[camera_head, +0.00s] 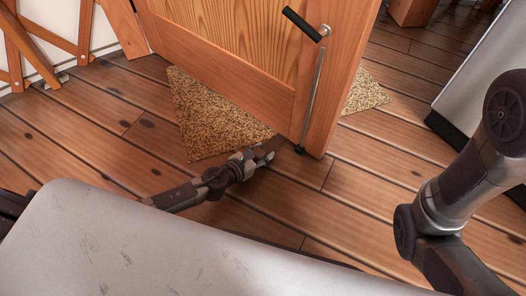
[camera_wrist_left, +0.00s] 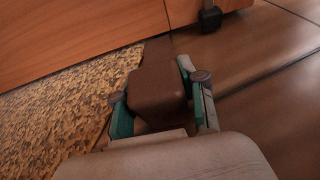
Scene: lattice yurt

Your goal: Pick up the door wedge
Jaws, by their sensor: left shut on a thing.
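The door wedge (camera_wrist_left: 158,88) is a dark brown block in the left wrist view. Its thick end is between the two fingers of my left gripper (camera_wrist_left: 162,98), which is shut on it. Its thin end reaches up to the bottom edge of the wooden door (camera_wrist_left: 80,35); I cannot tell whether it goes under it. In the head view my left gripper (camera_head: 264,152) is low over the floor at the foot of the door (camera_head: 225,60), beside the mat. There the gripper mostly hides the wedge. My right gripper is out of the picture.
A speckled tan mat (camera_head: 205,122) lies under the door. A metal rod with a dark foot (camera_head: 299,149) runs down the door's edge, close to my left gripper. A black handle (camera_head: 302,24) is above. A pale cabinet-like object (camera_head: 490,70) stands right. The plank floor (camera_head: 385,155) is clear between.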

